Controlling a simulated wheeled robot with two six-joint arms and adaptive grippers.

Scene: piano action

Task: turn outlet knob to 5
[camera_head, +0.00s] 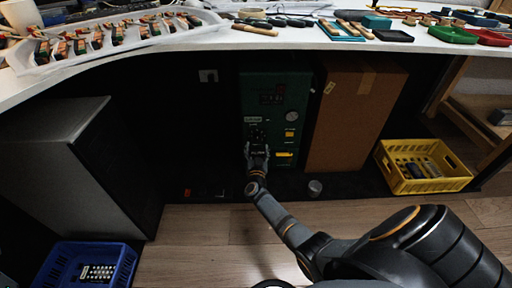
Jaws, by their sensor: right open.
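A dark green unit (288,88) stands under the white table, with a gauge, a display and yellow labels on its front. A dark round knob (258,133) shows on the lower left of its front. My right gripper (257,148) is in front of the unit at the knob's lower edge, with its fingers apart. Whether its fingers touch the knob or stand short of it I cannot tell. The knob's setting is too small to read, and its lower part is hidden by the gripper. My left gripper is not in view.
A tall brown cardboard box (350,120) stands right beside the green unit. A yellow crate (425,165) is at the right, a grey cabinet (60,150) and a blue crate (85,265) at the left. The white table (290,38) overhangs.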

